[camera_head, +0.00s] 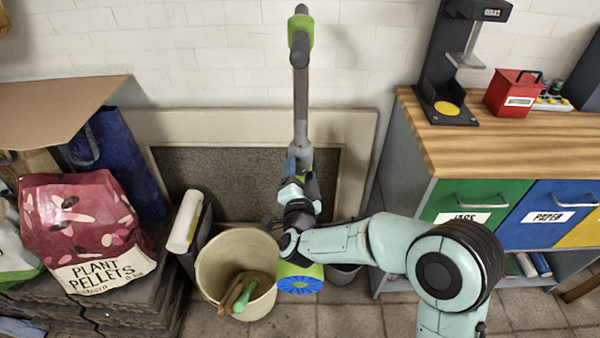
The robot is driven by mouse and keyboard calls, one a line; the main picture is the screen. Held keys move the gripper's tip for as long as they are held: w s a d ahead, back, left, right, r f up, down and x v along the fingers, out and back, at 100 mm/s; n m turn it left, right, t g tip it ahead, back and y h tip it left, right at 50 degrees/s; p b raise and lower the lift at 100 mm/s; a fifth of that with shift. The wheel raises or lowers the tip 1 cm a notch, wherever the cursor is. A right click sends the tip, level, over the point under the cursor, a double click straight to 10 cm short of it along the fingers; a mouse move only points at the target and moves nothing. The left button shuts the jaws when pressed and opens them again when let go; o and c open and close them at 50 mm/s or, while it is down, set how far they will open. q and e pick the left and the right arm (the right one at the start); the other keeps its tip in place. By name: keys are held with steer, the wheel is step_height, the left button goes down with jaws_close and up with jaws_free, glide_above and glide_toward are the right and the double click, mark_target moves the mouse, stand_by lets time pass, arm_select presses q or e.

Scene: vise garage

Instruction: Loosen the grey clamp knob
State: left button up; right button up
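A scooter-like thing stands upright by the wall, with a grey pole (301,105), a green collar at its top and a green and blue wheel (299,284) at its foot. A wider grey part (300,151) sits low on the pole; I cannot tell for certain whether it is the clamp knob. My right gripper (299,166) points up at this part, touching or just in front of it. Its fingers are small and overlap the pole, so their opening is unclear. My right arm hides the pole's lower length. My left gripper is out of view.
A beige bucket (212,262) with tools stands left of the wheel. A framed board (215,165) leans on the wall behind. A wood-topped cabinet (425,150) with coloured drawers stands right. Plant pellets (78,215) lie on stacked tiles at left.

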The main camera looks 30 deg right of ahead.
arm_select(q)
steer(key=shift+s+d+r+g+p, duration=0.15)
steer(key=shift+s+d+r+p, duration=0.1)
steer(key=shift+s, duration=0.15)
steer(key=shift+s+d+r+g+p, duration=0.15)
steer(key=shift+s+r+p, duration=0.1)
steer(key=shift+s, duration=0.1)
arm_select(e)
steer(key=v, duration=1.3)
steer(key=shift+s, duration=0.2)
steer(key=shift+a+f, duration=0.1)
steer(key=shift+a, duration=0.05)
